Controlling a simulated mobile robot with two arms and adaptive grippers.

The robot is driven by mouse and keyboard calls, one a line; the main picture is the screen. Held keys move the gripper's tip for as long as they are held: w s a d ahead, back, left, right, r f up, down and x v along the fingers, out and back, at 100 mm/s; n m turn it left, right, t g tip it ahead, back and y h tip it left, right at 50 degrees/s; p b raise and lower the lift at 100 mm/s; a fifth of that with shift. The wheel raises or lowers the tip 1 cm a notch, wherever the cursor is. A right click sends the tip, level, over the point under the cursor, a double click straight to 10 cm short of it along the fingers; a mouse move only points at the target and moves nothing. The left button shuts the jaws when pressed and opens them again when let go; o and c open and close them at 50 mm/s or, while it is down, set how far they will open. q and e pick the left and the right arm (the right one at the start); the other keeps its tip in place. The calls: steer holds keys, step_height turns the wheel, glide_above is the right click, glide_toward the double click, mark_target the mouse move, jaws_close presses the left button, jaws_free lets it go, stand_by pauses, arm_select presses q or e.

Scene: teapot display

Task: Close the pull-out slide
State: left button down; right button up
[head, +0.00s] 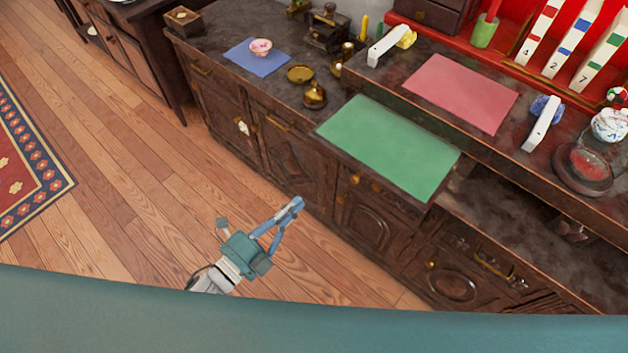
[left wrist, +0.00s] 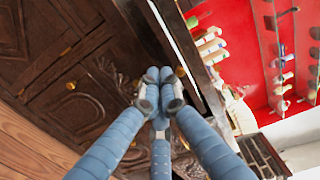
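The pull-out slide (head: 372,174) sticks out from the dark carved cabinet in the head view, with a green mat (head: 390,146) covering most of its top. My left gripper (head: 297,203) is in front of the cabinet, to the lower left of the slide and apart from it in the picture. In the left wrist view its blue fingers (left wrist: 160,78) meet at the tips, with nothing visible between them. A board edge and the carved cabinet front show beyond them, but I cannot tell the exact distance. My right gripper is not in view.
A blue mat with a pink bowl (head: 261,46) and brass pots (head: 315,96) stand left of the slide. A pink mat (head: 461,93) and white handled pieces (head: 541,124) lie on the raised counter behind.

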arm_select(q)
steer(key=b+x, duration=0.1)
steer(key=x, duration=1.3)
steer(key=shift+r+b, duration=0.35)
steer(key=shift+b, duration=0.05)
steer(key=shift+w+d, duration=0.1)
